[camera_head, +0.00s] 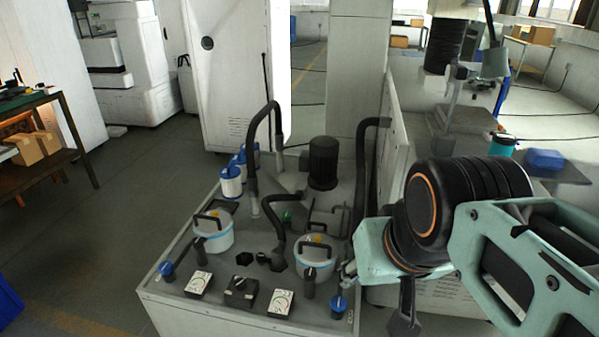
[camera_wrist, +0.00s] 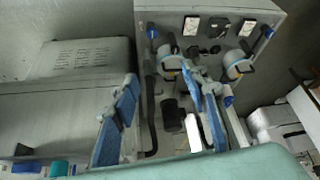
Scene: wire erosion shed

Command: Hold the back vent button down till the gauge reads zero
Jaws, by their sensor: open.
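A grey filter unit (camera_head: 165,300) carries two white canisters with black handles. The farther canister (camera_head: 215,238) stands at the left and the nearer one (camera_head: 314,262) at the right. Each lid shows a small yellow spot, at the farther one (camera_head: 213,213) and the nearer one (camera_head: 318,238); I cannot tell surely that these are vent buttons. Two white dial gauges, left (camera_head: 198,283) and right (camera_head: 281,303), sit at the unit's front edge; their readings are too small to tell. My gripper (camera_wrist: 158,76) is open and empty, its blue-padded fingers apart above the unit in the wrist view.
A black knob box (camera_head: 241,291) sits between the gauges. Blue-capped valves (camera_head: 167,270) stand at the front corners. Black hoses (camera_head: 262,125) and a dark motor (camera_head: 323,163) rise behind the canisters. A grey cabinet panel (camera_head: 393,150) borders the right side. Floor at left is open.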

